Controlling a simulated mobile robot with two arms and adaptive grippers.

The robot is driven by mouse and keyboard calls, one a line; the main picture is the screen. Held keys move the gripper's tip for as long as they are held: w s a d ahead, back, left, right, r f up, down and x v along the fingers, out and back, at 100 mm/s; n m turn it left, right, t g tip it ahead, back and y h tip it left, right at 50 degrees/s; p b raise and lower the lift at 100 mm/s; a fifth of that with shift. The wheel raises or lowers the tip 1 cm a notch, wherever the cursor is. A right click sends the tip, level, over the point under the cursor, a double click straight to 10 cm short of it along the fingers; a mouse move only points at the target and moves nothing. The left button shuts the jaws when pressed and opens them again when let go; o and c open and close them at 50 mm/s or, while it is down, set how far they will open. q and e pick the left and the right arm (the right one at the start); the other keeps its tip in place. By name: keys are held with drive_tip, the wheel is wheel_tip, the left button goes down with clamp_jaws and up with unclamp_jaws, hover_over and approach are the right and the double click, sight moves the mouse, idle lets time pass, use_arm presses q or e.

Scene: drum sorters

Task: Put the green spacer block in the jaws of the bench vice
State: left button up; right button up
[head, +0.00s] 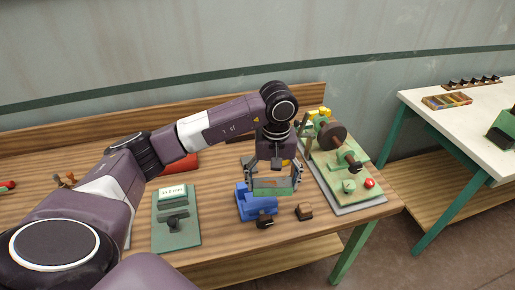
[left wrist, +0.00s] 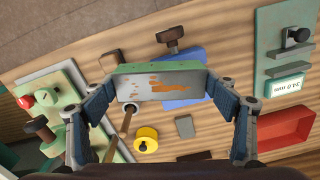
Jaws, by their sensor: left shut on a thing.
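My left gripper (head: 273,184) is shut on the green spacer block (head: 273,189), its two fingers at the block's ends. In the left wrist view the gripper (left wrist: 162,88) holds the block (left wrist: 158,84) crosswise; its broad face is grey with orange patches and its edge is green. The blue bench vice (head: 253,207) stands on the bench under the gripper, and the block overlaps its upper right part in the head view. In the left wrist view the vice (left wrist: 190,92) is partly hidden behind the block. I cannot tell the gap between them. My right gripper is not in view.
A green machine with a brown wheel (head: 340,145) stands close to the right. A green gauge stand (head: 190,238) with a display is at the left. A red tray (head: 180,166) lies behind. A small brown block (head: 304,211) lies right of the vice.

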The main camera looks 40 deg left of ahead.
use_arm(q)
drive_tip(key=w+a+n+p, duration=0.1)
drive_tip(key=a+n+p, duration=0.25)
drive_tip(key=a, duration=0.35)
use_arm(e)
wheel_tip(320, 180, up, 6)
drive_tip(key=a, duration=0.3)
use_arm(q)
drive_tip(key=shift+m, duration=0.35)
drive_tip(key=f+b, duration=0.4)
drive_tip(key=b, duration=0.1)
drive_tip(key=shift+w+d+f, duration=0.15)
drive_tip(key=shift+d+f, duration=0.15)
drive_tip(key=shift+f+b, duration=0.25)
drive_tip(key=shift+b, duration=0.15)
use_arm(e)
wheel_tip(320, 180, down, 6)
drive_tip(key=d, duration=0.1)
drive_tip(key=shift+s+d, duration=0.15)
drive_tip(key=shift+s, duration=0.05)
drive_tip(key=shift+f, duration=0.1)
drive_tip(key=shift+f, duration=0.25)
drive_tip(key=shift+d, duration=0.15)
